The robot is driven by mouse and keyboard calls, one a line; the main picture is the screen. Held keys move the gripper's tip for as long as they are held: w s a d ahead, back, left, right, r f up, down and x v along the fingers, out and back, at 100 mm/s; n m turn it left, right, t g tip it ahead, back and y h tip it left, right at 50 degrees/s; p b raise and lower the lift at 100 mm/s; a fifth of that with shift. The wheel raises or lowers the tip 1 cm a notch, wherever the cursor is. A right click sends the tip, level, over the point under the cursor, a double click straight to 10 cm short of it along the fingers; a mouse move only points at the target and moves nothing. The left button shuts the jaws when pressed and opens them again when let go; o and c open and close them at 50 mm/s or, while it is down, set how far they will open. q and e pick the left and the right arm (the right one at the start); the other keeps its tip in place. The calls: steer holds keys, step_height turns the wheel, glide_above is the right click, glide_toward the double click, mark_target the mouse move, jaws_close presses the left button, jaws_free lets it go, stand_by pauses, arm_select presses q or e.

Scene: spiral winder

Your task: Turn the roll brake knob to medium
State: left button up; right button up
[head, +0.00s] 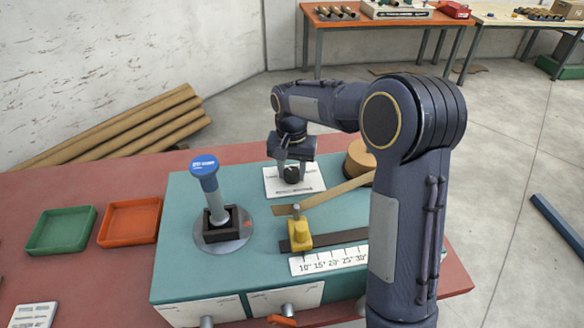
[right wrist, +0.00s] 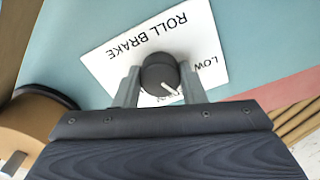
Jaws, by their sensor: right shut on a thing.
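The roll brake knob (head: 291,176) is a round black knob on a white label plate (head: 310,184) at the back of the teal machine top. In the right wrist view the knob (right wrist: 157,70) sits between the two fingers of my right gripper (right wrist: 158,86), which is shut on it. The knob's white pointer line aims down and right in that view, away from the LOW mark (right wrist: 207,61) and toward lettering at the plate's edge. That lettering is mostly hidden by my gripper. In the head view my right gripper (head: 291,165) reaches down over the knob. My left gripper is out of view.
A blue-topped post (head: 204,165) stands at the machine's left. A yellow clamp (head: 299,234), brown strip (head: 335,192) and numbered scale (head: 330,259) lie in front of the knob. A brown roll (head: 359,157) is right of the plate. Green (head: 60,229) and orange (head: 130,221) trays sit left.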

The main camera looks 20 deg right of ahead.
mark_target(292, 171)
steer(key=shift+m+p, duration=0.4)
steer(key=shift+m, duration=1.9)
steer(key=o, duration=1)
step_height(292, 171, up, 8)
steer(key=shift+f, duration=0.1)
